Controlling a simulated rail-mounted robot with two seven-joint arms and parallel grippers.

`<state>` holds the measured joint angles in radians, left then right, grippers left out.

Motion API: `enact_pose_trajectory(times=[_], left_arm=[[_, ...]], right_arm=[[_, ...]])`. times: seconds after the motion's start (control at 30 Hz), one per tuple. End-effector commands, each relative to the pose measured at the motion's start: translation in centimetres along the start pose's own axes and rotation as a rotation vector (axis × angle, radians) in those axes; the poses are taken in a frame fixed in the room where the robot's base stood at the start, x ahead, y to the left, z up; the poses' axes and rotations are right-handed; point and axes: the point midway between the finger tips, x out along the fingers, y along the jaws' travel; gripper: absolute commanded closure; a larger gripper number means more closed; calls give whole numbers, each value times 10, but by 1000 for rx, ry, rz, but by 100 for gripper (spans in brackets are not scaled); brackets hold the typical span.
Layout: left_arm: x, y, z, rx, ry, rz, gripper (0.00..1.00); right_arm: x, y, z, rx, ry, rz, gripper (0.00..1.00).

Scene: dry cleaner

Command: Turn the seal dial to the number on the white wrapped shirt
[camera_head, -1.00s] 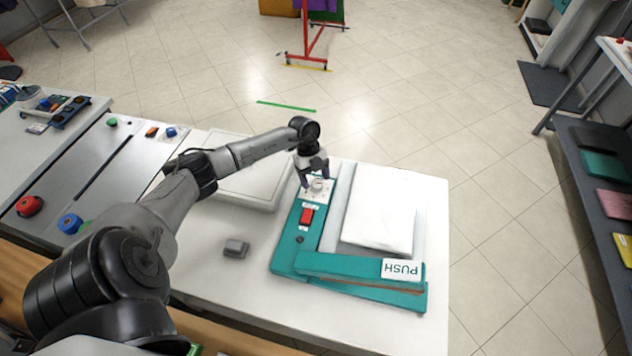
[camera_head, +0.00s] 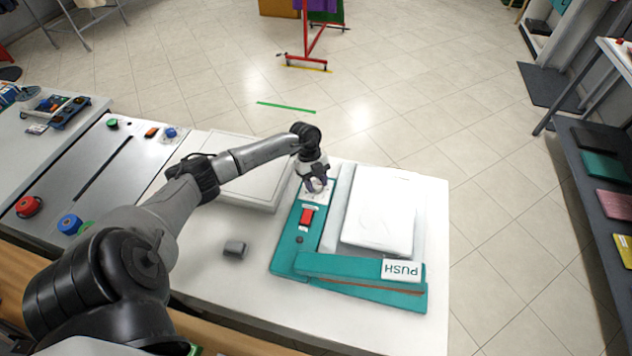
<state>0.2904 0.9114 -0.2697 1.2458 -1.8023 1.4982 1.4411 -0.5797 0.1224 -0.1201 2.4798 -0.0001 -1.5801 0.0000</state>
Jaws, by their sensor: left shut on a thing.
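The seal dial sits on a white plate (camera_head: 318,197) at the far end of the teal sealer (camera_head: 287,243). My left gripper (camera_head: 316,187) is over the plate, shut on the dial, which it mostly hides. The dial's numbers and pointer are too small and covered to read. The white wrapped shirt (camera_head: 380,212) lies flat on the sealer's pale bed to the right of the dial. I cannot make out a number on it. My right gripper is not in view.
A red switch (camera_head: 307,216) is just in front of the dial plate. A small grey block (camera_head: 235,249) lies on the white table (camera_head: 210,285). A pale flat box (camera_head: 240,180) stands left of the sealer.

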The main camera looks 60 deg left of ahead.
Motion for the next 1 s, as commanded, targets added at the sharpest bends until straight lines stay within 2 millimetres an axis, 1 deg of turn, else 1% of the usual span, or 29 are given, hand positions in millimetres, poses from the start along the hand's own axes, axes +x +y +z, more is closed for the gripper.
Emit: enact_pose_trajectory(times=[0.03, 0.07, 0.27, 0.47, 1.0], left_arm=[[0, 0, 0, 0, 0, 0, 79], [0, 0, 0, 0, 0, 0, 81], [0, 0, 0, 16, -1, 7, 81], [0, -1, 1, 102, -2, 42, 81], [0, -3, 0, 531, -2, 219, 81]], right_arm=[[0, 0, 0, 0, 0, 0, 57], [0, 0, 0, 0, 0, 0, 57], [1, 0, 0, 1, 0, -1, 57], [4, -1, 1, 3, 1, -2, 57], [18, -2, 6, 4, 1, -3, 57]])
